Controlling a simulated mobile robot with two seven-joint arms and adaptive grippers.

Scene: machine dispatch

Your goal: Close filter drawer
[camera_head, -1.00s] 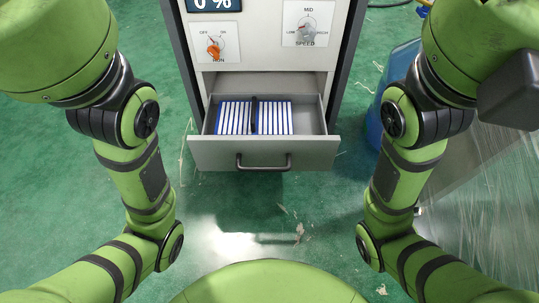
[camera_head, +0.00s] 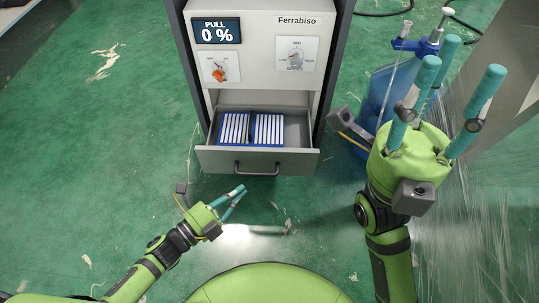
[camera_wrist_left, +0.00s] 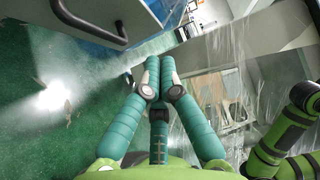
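The grey filter drawer (camera_head: 300,162) is pulled out of the lower part of the white machine. A blue-and-white pleated filter (camera_head: 250,127) sits in it. A dark bar handle (camera_head: 258,171) is on the drawer's front; it also shows at the top left of the left wrist view (camera_wrist_left: 92,24). My left gripper (camera_head: 242,190) is in front of the drawer, just below the handle in the picture, apart from it. Its teal fingers come together at the tips with nothing between them. My right gripper (camera_head: 455,65) is at the right, its fingers spread, pointing up, empty.
The machine (camera_head: 258,88) has a display reading "PULL 0 %", an orange knob (camera_head: 218,74) and a speed dial (camera_head: 296,56). A blue container (camera_head: 385,95) stands at its right, behind my right arm. Clear plastic wrapping (camera_head: 480,220) is at the right. Green floor at the left is open.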

